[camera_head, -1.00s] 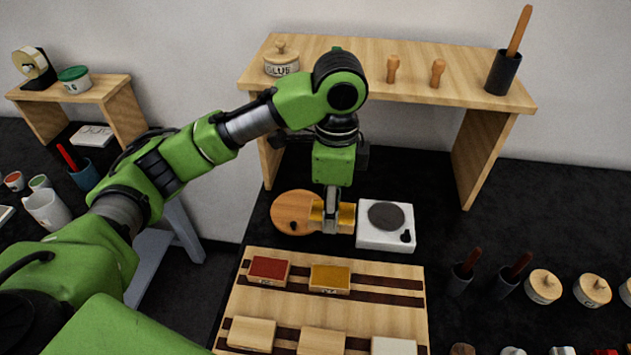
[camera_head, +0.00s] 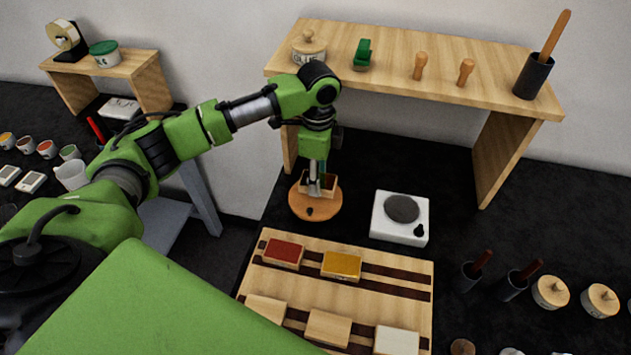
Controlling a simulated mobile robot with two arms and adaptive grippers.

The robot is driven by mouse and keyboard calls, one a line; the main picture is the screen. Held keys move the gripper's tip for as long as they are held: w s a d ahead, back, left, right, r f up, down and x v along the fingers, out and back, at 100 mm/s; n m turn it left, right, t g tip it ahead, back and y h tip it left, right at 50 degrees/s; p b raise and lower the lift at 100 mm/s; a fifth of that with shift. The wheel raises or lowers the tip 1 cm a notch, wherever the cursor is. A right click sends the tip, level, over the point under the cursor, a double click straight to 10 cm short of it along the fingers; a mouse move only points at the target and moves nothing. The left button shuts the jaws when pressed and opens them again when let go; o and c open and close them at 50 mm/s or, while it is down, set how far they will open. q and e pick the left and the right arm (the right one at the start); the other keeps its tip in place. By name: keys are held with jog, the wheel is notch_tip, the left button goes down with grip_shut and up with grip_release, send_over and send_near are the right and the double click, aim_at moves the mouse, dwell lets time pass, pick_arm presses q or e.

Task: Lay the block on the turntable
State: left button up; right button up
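My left gripper (camera_head: 314,187) comes in from the left and points down over the round wooden disc. It appears shut on a small block (camera_head: 330,184) with pale wooden sides and a dark face. The block is over the back part of the disc; whether it touches the disc or hangs just above is hard to tell. The disc, which looks like the turntable (camera_head: 322,208), lies on the black table and has a dark spot near its front edge. The fingers hide part of the block. My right gripper is not in view.
A white box with a grey round plate (camera_head: 400,228) stands right of the disc. In front is a striped wooden board (camera_head: 390,282) with several blocks, one red-topped (camera_head: 284,252), one yellow-topped (camera_head: 341,265). A wooden shelf (camera_head: 440,84) stands behind.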

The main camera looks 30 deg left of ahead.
pick_arm(q)
jog(key=shift+w+a+f, duration=0.15)
jog(key=shift+a+f, duration=0.15)
jog(key=shift+f, duration=0.05)
notch_tip(320, 180, down, 3)
jog(key=shift+w+a+f+p, duration=0.1)
jog(key=shift+p, duration=0.85)
jog(key=shift+f, duration=0.1)
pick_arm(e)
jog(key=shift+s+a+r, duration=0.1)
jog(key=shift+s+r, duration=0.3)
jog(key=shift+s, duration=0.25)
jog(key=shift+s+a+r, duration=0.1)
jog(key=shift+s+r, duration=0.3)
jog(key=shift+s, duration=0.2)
pick_arm(q)
jog(key=o, duration=1.1)
jog(key=shift+f, duration=0.15)
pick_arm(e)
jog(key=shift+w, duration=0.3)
pick_arm(q)
notch_tip(320, 180, up, 8)
jog(key=shift+f+b, duration=0.1)
jog(key=shift+b, duration=0.95)
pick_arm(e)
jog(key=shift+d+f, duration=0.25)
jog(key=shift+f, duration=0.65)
